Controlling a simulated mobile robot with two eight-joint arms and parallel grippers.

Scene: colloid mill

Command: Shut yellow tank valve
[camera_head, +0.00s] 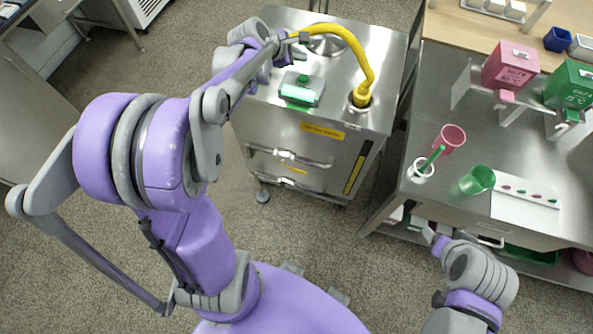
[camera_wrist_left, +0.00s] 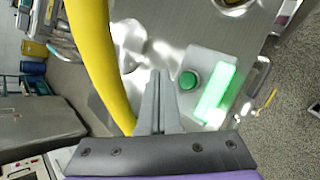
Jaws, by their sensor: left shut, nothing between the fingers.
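A curved yellow pipe (camera_head: 357,52) rises from a socket on top of the steel mill cabinet (camera_head: 375,117) and arches back to the left. My left gripper (camera_head: 302,38) is shut and empty beside the pipe's far left end, over the cabinet top. In the left wrist view, the shut fingers (camera_wrist_left: 157,85) point at the cabinet top, with the yellow pipe (camera_wrist_left: 98,60) close on their left. I cannot make out a separate valve handle; the pipe's left end is partly hidden by my gripper. My right gripper (camera_head: 434,240) is low at the right, by the bench's front edge; its fingers are unclear.
A control box (camera_head: 301,89) with a green button and lit green screen sits on the cabinet, near my left gripper. The steel bench (camera_head: 455,95) at the right holds a pink cup (camera_head: 451,138), a green cup (camera_head: 477,181) and pink and green dispensers. Open floor lies left of the cabinet.

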